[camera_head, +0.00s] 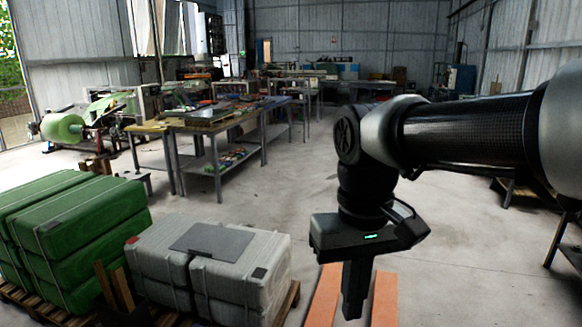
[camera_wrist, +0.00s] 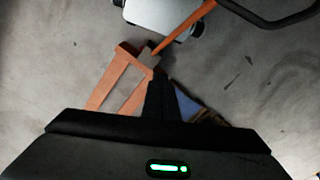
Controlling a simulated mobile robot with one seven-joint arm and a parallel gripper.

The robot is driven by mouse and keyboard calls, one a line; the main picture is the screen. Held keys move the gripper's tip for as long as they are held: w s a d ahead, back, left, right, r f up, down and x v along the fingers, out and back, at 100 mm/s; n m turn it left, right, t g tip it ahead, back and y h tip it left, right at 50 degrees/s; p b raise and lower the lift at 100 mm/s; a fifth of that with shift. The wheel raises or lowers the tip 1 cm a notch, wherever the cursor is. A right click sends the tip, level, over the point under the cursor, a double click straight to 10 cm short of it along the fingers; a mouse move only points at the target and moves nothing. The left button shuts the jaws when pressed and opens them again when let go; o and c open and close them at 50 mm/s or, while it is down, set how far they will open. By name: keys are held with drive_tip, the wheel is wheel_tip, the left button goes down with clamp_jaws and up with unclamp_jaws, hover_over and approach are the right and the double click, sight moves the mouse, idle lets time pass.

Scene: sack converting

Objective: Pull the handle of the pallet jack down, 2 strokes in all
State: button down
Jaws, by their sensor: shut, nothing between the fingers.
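The pallet jack shows in the head view as two orange forks (camera_head: 385,300) low in the picture, on either side of my gripper (camera_head: 353,316). In the wrist view the orange forks (camera_wrist: 112,82) lie left of my fingers, and an orange shaft (camera_wrist: 188,26) slopes up to the right. The jack's handle (camera_wrist: 268,22), a dark loop, shows at the upper right, cut by the frame edge. The head view does not show the handle. My gripper (camera_wrist: 154,82) points down, shut and empty, apart from the handle.
Strapped grey sacks (camera_head: 207,262) and green sacks (camera_head: 75,230) stand on pallets at the lower left. A workbench (camera_head: 205,125) with items stands behind them. A blue and brown thing (camera_wrist: 195,108) is partly hidden beside my fingers. The middle floor is clear.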

drive_tip(key=w+d+f, duration=0.1)
drive_tip(key=w+d, duration=0.4)
drive_tip(key=w, duration=0.1)
drive_tip(key=shift+w, duration=0.25)
